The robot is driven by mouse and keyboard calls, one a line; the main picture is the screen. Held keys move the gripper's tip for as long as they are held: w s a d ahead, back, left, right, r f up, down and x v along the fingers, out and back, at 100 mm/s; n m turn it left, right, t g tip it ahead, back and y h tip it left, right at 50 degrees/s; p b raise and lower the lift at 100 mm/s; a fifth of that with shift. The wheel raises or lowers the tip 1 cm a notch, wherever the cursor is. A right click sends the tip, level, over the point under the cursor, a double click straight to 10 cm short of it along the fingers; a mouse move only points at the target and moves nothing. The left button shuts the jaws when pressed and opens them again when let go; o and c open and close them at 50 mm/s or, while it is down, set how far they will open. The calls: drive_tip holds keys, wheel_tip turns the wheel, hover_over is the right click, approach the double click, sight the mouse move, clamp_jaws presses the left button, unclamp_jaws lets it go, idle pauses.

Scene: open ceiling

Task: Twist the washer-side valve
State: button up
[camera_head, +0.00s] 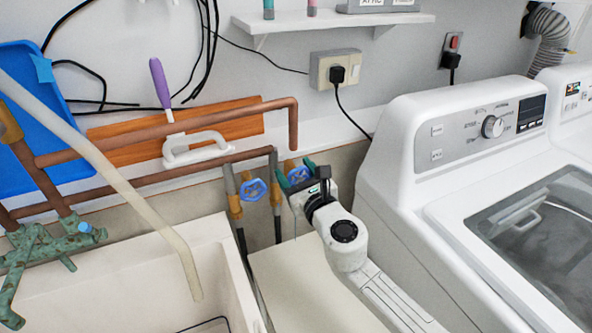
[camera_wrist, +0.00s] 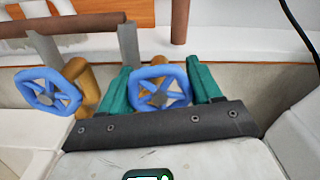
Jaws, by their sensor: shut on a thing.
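Two blue valve handwheels sit side by side on brass valves below the copper pipes. The right one, the washer-side valve (camera_head: 298,174), is the one nearer the washing machine (camera_head: 405,135). My gripper (camera_head: 295,182) is at this valve. In the wrist view, its two green fingers stand on either side of the blue washer-side handwheel (camera_wrist: 157,90) and are shut on its rim.
A pale sink (camera_head: 225,262) and a corroded green tap (camera_head: 40,250) are at the left. Copper pipes (camera_head: 210,118) run along the wall. Black hoses hang below the valves. The washer's side stands close to the right of my arm.

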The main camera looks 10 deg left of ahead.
drive_tip(key=n+p, duration=0.1)
drive_tip(key=n, duration=0.2)
drive_tip(key=shift+d+n, duration=0.1)
drive_tip(key=shift+n, duration=0.3)
drive_tip(key=n+p, duration=0.1)
drive_tip(key=n, duration=0.2)
drive_tip(key=shift+r+n, duration=0.1)
drive_tip(key=shift+n, duration=0.2)
drive_tip(key=n+p, duration=0.2)
drive_tip(key=n, duration=0.2)
drive_tip(key=shift+n+p, duration=0.8)
drive_tip(key=shift+n, duration=0.4)
drive_tip(key=o, duration=1)
drive_tip(key=shift+o, duration=0.2)
drive_tip(key=p+v, duration=0.2)
drive_tip(key=v, duration=0.8)
drive_tip(key=shift+s, duration=0.35)
